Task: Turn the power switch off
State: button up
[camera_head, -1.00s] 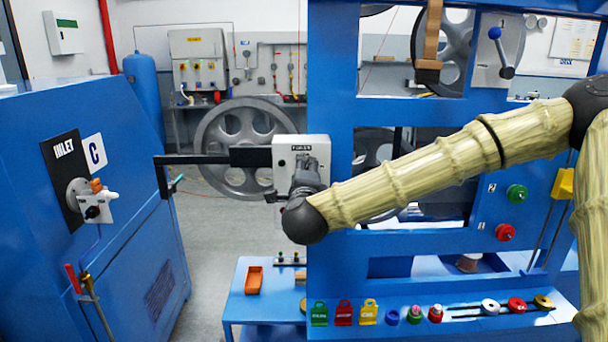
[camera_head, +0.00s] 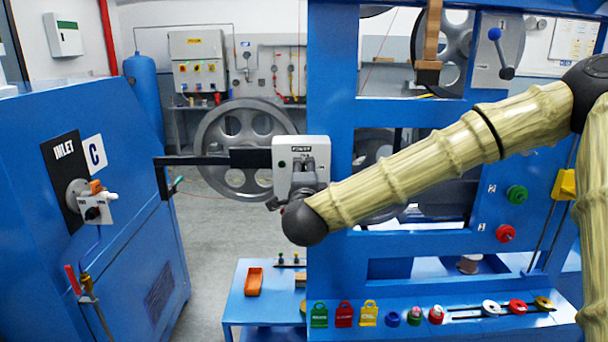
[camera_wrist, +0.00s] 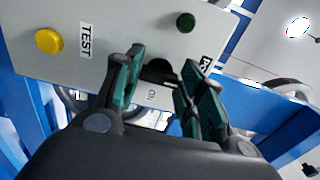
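The power switch box (camera_head: 286,152) is a pale grey box labelled POWER, mounted on the blue frame beside a black bar. In the wrist view its face (camera_wrist: 105,62) carries a yellow button, a TEST label, a dark green button and a partly hidden label. A black switch part (camera_wrist: 158,70) shows between my fingers. My gripper (camera_wrist: 163,72) is open, one finger on each side of this part. Contact with it cannot be made out. In the head view my gripper (camera_head: 306,176) is in front of the box and hides the switch, so its position is unclear.
The blue inlet cabinet (camera_head: 120,200) stands at left. A blue shelf (camera_head: 238,304) below the box holds an orange tray (camera_head: 254,281), with coloured tags and knobs along the frame's lower ledge to the right. Grey floor is open between cabinet and frame.

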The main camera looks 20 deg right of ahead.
jog(key=o, duration=0.4)
jog(key=v, duration=1.2)
jog(key=s+a+f+n+g+y, duration=0.2)
jog(key=f+n, duration=0.2)
jog(key=f, duration=0.8)
jog(key=s+a+f+n+g+y, duration=0.1)
jog(key=s+f+n+g+y, duration=0.15)
jog(key=f, duration=0.95)
jog(key=s+a+f+n+g+y, duration=0.1)
jog(key=s+a+f+n+g, duration=0.3)
jog(key=f, duration=0.8)
jog(key=s+d+f+n+g, duration=0.4)
jog(key=s+f, duration=0.6)
jog(key=f, duration=0.5)
jog(key=s+d+f+n+g, duration=0.1)
jog(key=s+d+f+n, duration=0.1)
jog(key=s, duration=0.4)
jog(key=s+d+f+n+g, duration=0.2)
jog(key=s+f, duration=0.2)
jog(key=s, duration=0.2)
jog(key=s+d+f+n+g, duration=0.2)
jog(key=s+f, duration=0.1)
jog(key=s, duration=0.3)
jog(key=shift+s+d+f+h, duration=0.15)
jog(key=shift+d+f+h, duration=0.1)
jog(key=shift+d, duration=0.1)
